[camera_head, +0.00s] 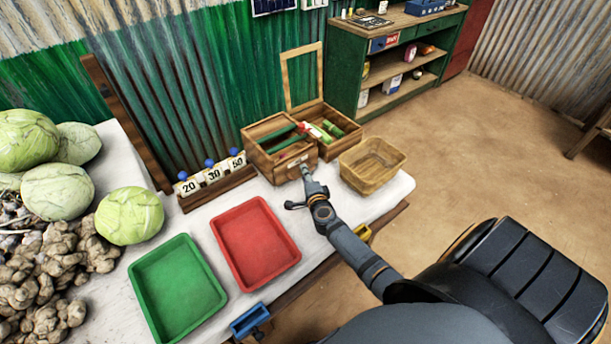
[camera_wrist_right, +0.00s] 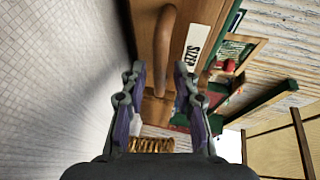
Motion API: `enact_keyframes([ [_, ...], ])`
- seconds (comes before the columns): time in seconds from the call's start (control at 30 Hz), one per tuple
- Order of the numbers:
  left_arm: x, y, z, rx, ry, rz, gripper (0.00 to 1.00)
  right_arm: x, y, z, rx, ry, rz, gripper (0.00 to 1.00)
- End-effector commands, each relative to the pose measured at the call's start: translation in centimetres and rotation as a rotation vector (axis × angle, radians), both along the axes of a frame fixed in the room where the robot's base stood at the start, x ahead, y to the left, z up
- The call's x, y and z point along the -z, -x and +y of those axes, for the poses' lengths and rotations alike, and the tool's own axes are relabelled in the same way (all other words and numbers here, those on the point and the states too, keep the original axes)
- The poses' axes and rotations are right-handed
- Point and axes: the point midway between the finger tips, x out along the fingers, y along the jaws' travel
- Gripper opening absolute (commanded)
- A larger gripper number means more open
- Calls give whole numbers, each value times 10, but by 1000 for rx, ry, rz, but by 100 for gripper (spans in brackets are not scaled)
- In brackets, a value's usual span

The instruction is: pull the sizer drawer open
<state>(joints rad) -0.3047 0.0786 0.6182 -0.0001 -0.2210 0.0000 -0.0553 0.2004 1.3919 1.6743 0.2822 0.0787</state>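The wooden sizer box (camera_head: 262,155) stands at the back right of the white table, with an open frame behind it and green and red items inside. In the right wrist view its wooden front carries a white SIZER label (camera_wrist_right: 194,47) and a rounded brown handle (camera_wrist_right: 165,40). My right gripper (camera_head: 304,170) is at this front. In the wrist view the right gripper (camera_wrist_right: 159,70) is open, with the handle's lower end between its fingertips; gaps show on both sides. I cannot tell how far the drawer is out. My left gripper is not in view.
A wicker basket (camera_head: 370,170) stands close to the right of my right gripper. A rack with 20, 30 and 50 tags (camera_head: 212,186) is to its left. Red (camera_head: 254,240) and green (camera_head: 178,285) trays lie nearer, with cabbages (camera_head: 130,216) further left.

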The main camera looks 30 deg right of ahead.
Motion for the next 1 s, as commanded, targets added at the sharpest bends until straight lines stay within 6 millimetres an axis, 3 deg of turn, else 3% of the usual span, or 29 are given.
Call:
enact_keyframes([
  [0.03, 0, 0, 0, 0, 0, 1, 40, 0, 0, 0, 0, 0, 0, 19],
  [0.2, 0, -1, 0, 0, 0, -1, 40, 0, 0, 0, 0, 0, 0, 0],
  [0.63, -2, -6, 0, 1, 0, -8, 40, 0, 7, -1, 1, 2, 2, 0],
  [0.77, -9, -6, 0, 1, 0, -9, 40, 0, 35, -4, 1, 4, 7, 0],
  [1.0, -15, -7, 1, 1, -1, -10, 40, 2, 104, -9, 0, 4, 8, 0],
])
